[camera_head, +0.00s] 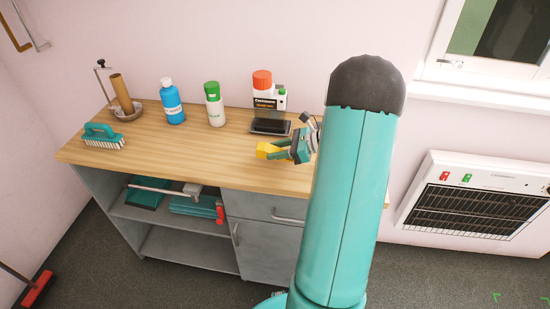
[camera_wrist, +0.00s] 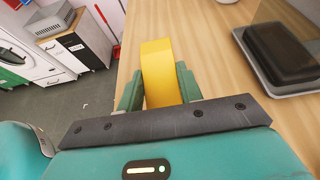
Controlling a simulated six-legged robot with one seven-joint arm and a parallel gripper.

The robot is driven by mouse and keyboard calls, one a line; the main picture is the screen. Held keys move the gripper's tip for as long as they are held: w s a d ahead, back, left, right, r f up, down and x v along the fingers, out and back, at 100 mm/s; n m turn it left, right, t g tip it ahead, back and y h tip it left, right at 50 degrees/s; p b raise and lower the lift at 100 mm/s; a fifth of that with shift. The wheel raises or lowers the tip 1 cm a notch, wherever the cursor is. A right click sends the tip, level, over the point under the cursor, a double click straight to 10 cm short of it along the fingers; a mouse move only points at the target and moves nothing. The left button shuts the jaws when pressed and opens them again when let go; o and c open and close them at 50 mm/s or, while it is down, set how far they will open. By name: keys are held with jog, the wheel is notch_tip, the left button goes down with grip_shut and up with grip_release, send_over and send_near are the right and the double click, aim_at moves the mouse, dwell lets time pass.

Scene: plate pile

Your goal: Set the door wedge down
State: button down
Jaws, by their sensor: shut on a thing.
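The door wedge (camera_head: 267,151) is yellow and shows beside the fingers in the head view. In the wrist view the yellow wedge (camera_wrist: 158,75) stands between the two green fingers. My gripper (camera_head: 284,151) is shut on it, over the wooden worktop (camera_head: 190,160) near its front edge. My gripper (camera_wrist: 158,88) covers the lower part of the wedge in the wrist view. I cannot tell whether the wedge touches the worktop.
A black dish on a grey tray (camera_wrist: 250,65) lies right of the wedge in the wrist view. Behind stand a red-capped container (camera_head: 263,90), a green-capped bottle (camera_head: 214,105) and a blue bottle (camera_head: 171,103). A brush (camera_head: 102,137) lies at left. The worktop's middle front is clear.

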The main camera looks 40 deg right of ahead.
aim_at(275, 165)
jog(key=shift+w+a+f, duration=0.1)
jog(key=shift+w+f, duration=0.1)
jog(key=shift+f, duration=0.75)
jog(key=shift+w+f, duration=0.15)
jog(key=shift+f, duration=0.8)
jog(key=shift+f, duration=0.15)
jog(key=c, duration=0.9)
grip_release()
